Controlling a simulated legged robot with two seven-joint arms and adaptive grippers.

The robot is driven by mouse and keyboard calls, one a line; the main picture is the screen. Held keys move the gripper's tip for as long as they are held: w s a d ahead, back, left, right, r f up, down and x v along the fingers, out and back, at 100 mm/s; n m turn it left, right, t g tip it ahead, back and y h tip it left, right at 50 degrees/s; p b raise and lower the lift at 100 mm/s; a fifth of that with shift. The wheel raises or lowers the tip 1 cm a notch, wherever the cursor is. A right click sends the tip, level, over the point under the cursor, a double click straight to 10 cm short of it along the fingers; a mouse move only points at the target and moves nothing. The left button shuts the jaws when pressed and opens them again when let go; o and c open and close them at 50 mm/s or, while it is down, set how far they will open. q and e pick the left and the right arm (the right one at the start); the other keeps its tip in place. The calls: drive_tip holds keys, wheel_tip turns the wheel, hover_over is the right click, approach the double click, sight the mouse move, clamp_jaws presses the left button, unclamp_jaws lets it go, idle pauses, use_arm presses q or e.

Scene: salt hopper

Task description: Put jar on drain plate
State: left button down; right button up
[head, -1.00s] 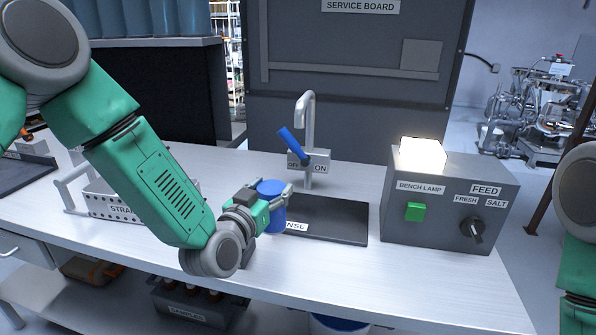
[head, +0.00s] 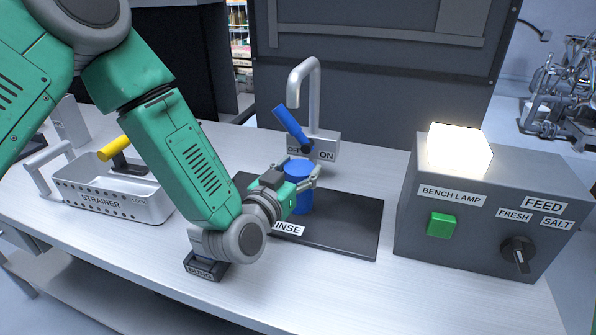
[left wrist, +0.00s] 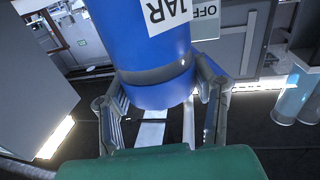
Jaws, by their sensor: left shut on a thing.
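The blue jar (head: 300,188) is upright over the dark drain plate marked RINSE (head: 345,229), in front of the tap. My left gripper (head: 307,184) is shut on the jar from its left side. In the left wrist view the jar (left wrist: 150,50), with its JAR label, stands between the two fingers (left wrist: 165,100). The gripper and arm hide part of the jar and the plate's left part. I cannot tell whether the jar's base touches the plate. My right gripper is not in view.
The tap (head: 315,95) with a blue lever (head: 290,128) stands behind the plate. The grey feed box (head: 470,230) with a lit lamp is at right. A strainer tray (head: 120,200) is at left. A small dark block (head: 205,268) sits below my left wrist.

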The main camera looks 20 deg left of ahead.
use_arm(q)
drive_tip(key=shift+s+d, duration=0.15)
drive_tip(key=c, duration=0.7)
unclamp_jaws()
drive_tip(key=shift+s+r, duration=0.1)
drive_tip(key=shift+s, duration=0.1)
drive_tip(key=shift+s+a, duration=0.1)
drive_tip(key=shift+a, duration=0.15)
drive_tip(key=shift+w+a+f, duration=0.1)
drive_tip(key=shift+a, duration=0.4)
drive_tip(key=shift+w+a+f, duration=0.1)
drive_tip(key=shift+a, duration=0.35)
drive_tip(key=shift+s, duration=0.15)
drive_tip(key=s, duration=0.6)
drive_tip(key=shift+s+d+r, duration=0.15)
drive_tip(key=shift+s, duration=0.2)
drive_tip(key=shift+s+a, duration=0.25)
drive_tip(key=shift+a, duration=0.35)
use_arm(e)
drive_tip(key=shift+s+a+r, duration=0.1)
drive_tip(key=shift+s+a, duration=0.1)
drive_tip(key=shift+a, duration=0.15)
use_arm(q)
drive_tip(key=shift+d, duration=0.25)
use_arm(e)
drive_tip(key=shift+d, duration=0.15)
